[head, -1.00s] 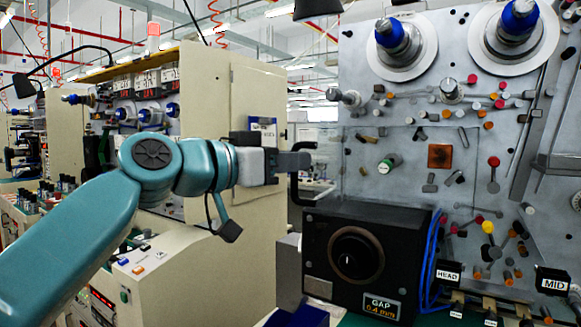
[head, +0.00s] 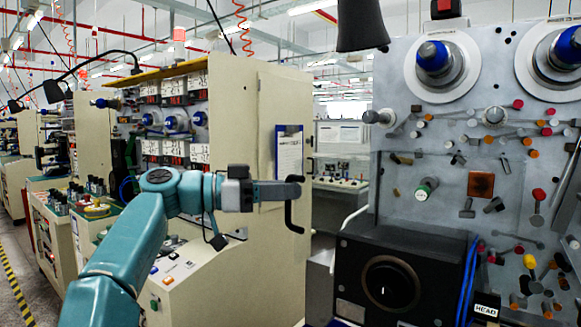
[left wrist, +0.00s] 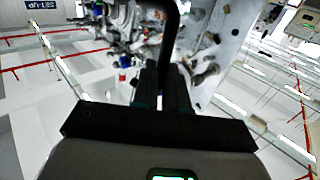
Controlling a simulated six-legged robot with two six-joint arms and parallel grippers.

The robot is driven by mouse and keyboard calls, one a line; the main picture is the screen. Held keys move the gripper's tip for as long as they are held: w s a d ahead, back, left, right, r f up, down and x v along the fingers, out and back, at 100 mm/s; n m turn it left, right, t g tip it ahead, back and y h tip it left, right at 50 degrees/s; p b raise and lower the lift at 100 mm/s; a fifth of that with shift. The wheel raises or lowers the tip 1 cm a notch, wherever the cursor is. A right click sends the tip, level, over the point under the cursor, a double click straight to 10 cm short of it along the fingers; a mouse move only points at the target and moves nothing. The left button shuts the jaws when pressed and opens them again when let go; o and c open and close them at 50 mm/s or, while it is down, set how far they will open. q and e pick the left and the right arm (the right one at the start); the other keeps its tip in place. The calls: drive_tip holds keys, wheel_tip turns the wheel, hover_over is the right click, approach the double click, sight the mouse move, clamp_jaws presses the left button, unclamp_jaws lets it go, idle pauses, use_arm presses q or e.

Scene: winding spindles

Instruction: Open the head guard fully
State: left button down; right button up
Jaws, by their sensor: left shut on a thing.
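The black curved handle (head: 290,218) is in the jaws of my left gripper (head: 294,180), left of the spindle machine's face. In the left wrist view the dark bar of the handle (left wrist: 171,35) runs up from between the closed fingers (left wrist: 162,90). The clear guard panel itself is hard to make out, so I cannot tell its exact angle. A faint clear area lies over the small pegs around the copper square (head: 481,184). A HEAD label (head: 486,310) sits low on the machine. My right gripper is not in view.
A black box with a large dial (head: 388,285) stands below the handle's right side. Blue cables (head: 468,275) run beside it. A beige cabinet (head: 268,100) with a clipboard (head: 289,152) stands behind my left arm. A dark lamp (head: 361,25) hangs above.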

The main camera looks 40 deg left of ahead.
use_arm(q)
drive_tip(key=a+p, duration=0.1)
drive_tip(key=w+a+m+g+h+p, duration=0.1)
drive_tip(key=p, duration=0.1)
drive_tip(key=shift+a, duration=0.15)
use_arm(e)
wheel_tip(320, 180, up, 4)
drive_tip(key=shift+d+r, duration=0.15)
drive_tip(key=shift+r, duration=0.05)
use_arm(q)
drive_tip(key=shift+f, duration=0.15)
drive_tip(key=c, duration=1.3)
unclamp_jaws()
drive_tip(key=shift+w, duration=0.15)
drive_tip(key=p+v, duration=0.5)
drive_tip(key=v, duration=1.1)
drive_tip(key=shift+a, duration=0.2)
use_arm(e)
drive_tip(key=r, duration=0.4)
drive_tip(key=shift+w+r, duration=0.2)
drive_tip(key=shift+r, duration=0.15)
